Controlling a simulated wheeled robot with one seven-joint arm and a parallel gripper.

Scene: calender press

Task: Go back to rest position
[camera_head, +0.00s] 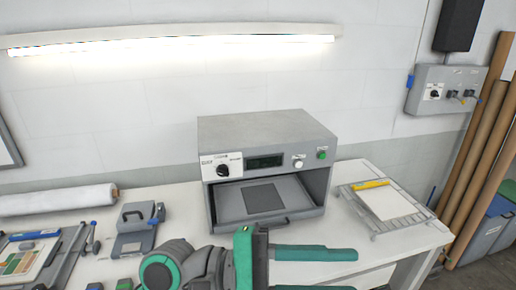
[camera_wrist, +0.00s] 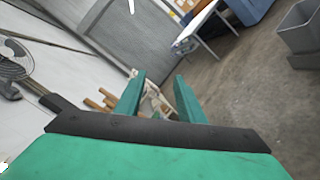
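My gripper (camera_head: 314,270) shows at the bottom of the head view, its two green fingers pointing right and spread apart with nothing between them. It is in front of the press (camera_head: 268,133), a grey box with a black knob, a small display and buttons, on the white table. The press front is open, and a dark square (camera_head: 262,198) lies on the grey plate inside. In the wrist view my gripper (camera_wrist: 158,85) also shows two separated green fingers with a gap between them, facing the room to the side.
A wire rack (camera_head: 392,218) with a white sheet and yellow tool stands right of the press. At left are a white roll (camera_head: 58,200), a grey punch (camera_head: 137,230) and a cutting board with a colour chart (camera_head: 22,260). Brown tubes (camera_head: 480,150) lean at the far right.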

